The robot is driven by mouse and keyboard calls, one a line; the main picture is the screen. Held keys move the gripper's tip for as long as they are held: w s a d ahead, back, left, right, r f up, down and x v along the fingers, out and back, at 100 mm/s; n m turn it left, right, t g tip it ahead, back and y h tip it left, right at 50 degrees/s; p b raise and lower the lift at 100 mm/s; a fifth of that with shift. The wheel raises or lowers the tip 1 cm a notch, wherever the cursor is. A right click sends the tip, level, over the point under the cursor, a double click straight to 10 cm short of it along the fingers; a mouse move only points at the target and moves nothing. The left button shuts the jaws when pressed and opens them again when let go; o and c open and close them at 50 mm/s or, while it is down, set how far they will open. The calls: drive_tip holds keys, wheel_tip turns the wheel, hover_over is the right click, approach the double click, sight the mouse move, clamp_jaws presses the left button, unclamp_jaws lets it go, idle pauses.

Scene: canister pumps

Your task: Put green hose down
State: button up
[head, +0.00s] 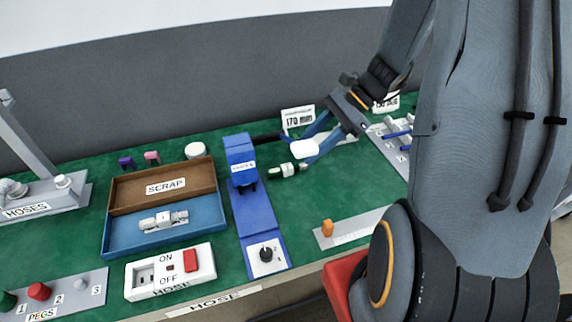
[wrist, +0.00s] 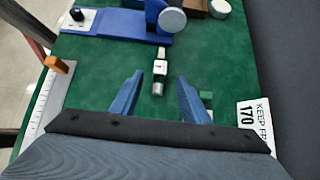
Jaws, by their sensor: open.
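My gripper (head: 309,145) is open, its two blue fingers angled down over the green mat, right of the blue stand. A small fitting with white and dark green parts (head: 287,170) lies on the mat just below and left of the fingertips. In the wrist view a small white fitting with a silver end (wrist: 159,68) shows between and beyond the open fingers (wrist: 159,78), not visibly gripped. A small green piece (wrist: 207,97) lies just right of the right finger there. I cannot tell which of these pieces is the green hose.
The blue stand (head: 256,212) has a black knob on its base. Left of it are the brown SCRAP tray (head: 125,194), a blue tray (head: 122,240) and an ON/OFF box (head: 145,281). A 170 mm sign (head: 298,117) stands behind. An orange peg (head: 327,228) stands on a ruled strip.

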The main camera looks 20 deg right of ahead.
sight(287, 166)
drive_tip(key=p+x, duration=0.1)
drive_tip(key=x, duration=0.5)
drive_tip(key=shift+a+f, duration=0.1)
drive_tip(key=shift+a, duration=0.25)
clamp_jaws()
drive_tip(key=shift+r, duration=0.2)
